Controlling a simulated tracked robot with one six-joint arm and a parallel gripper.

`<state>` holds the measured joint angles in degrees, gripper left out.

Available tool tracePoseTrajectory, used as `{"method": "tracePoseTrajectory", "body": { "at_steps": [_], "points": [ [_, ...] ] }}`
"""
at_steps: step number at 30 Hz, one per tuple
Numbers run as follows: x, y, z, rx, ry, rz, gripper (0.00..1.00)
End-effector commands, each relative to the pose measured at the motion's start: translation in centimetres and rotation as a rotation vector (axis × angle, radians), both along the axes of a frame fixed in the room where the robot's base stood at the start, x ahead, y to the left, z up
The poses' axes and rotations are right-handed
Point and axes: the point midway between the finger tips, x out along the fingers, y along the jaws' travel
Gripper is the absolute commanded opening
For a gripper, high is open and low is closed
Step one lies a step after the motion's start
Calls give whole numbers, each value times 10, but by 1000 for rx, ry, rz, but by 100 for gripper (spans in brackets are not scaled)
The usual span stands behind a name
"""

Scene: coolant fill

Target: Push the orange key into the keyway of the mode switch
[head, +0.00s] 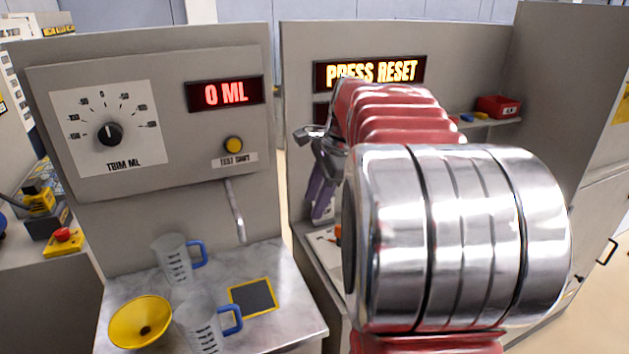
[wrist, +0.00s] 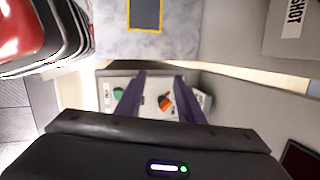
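My gripper (head: 318,212) hangs at the end of my arm in front of the right cabinet, its purple fingers pointing down. In the wrist view the fingers (wrist: 160,76) stand apart with nothing held between them. A small orange thing (wrist: 166,102), probably the orange key, shows beyond the gap between the fingers, on a pale surface; its dark end is partly visible. In the head view a bit of orange (head: 338,234) shows beside my arm, which hides the rest. I cannot make out the mode switch or its keyway; my arm covers much of the right panel.
A display (head: 370,73) on the right cabinet reads PRESS RESET. On the left bench stand two jugs (head: 172,262) with blue handles, a yellow funnel (head: 140,322) and a yellow-edged dark pad (head: 253,297). A red bin (head: 497,107) sits on a shelf. A green thing (wrist: 118,93) lies near the left finger.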

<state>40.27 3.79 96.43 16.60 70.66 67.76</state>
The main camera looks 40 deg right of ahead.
Motion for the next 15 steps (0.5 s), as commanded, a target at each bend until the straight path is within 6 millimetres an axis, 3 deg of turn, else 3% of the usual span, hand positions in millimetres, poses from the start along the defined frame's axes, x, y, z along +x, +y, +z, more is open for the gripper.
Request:
{"method": "tracePoseTrajectory", "body": {
  "at_steps": [1, 9, 15],
  "points": [
    [1, -19, -4, 31, 7, -70, 34],
    [-5, -108, -21, 198, 38, -438, 34],
    [-15, -151, -31, 284, 52, -617, 34]
  ]
}}
